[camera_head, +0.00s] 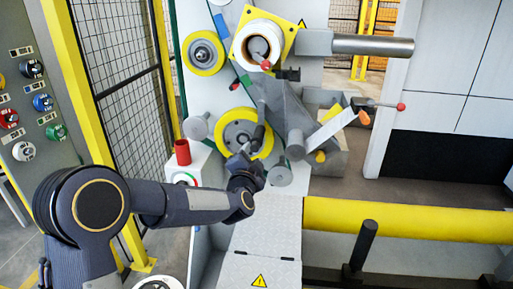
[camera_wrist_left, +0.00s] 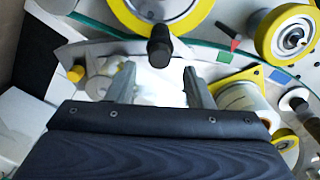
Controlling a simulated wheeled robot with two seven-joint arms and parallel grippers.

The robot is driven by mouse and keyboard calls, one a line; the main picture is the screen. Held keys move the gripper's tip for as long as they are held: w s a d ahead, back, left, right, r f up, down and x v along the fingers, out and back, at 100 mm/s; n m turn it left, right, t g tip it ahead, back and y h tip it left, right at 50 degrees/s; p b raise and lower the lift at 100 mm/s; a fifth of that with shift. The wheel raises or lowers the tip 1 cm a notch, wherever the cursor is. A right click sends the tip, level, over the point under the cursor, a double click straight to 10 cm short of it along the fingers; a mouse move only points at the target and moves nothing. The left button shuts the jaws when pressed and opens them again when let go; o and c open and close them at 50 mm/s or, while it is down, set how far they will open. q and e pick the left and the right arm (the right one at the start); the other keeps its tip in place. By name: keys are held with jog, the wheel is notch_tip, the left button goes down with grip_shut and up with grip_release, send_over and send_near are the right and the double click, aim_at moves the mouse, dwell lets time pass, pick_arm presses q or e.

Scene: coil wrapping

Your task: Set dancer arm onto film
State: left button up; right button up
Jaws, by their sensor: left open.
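My left gripper (camera_head: 245,160) reaches up from the left in the head view, in front of the lower yellow-rimmed wheel (camera_head: 230,113). In the left wrist view its two fingers (camera_wrist_left: 158,88) stand apart and nothing shows gripped between them. A black knob (camera_wrist_left: 160,45) lies just beyond the fingertips, apart from them, before a yellow-rimmed wheel (camera_wrist_left: 190,22). A grey arm-like plate (camera_head: 283,105) slopes down to a grey roller (camera_head: 295,145); I cannot tell surely whether it is the dancer arm. A white roll (camera_head: 262,38), possibly film, sits at the top on a yellow plate. My right gripper is not seen.
A red cylinder (camera_head: 182,152) stands on a white box left of my gripper. Another yellow-rimmed wheel (camera_head: 204,53) is above. A red-tipped lever (camera_head: 385,104) sticks out right. A thick yellow bar (camera_head: 410,219) crosses the lower right. A mesh fence (camera_head: 125,80) stands left.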

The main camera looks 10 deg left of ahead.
aim_at(257, 143)
pick_arm(q)
jog(key=w+p, duration=0.1)
jog(key=w, duration=0.7)
jog(key=shift+f, duration=0.1)
jog(key=shift+d, duration=0.1)
grip_shut()
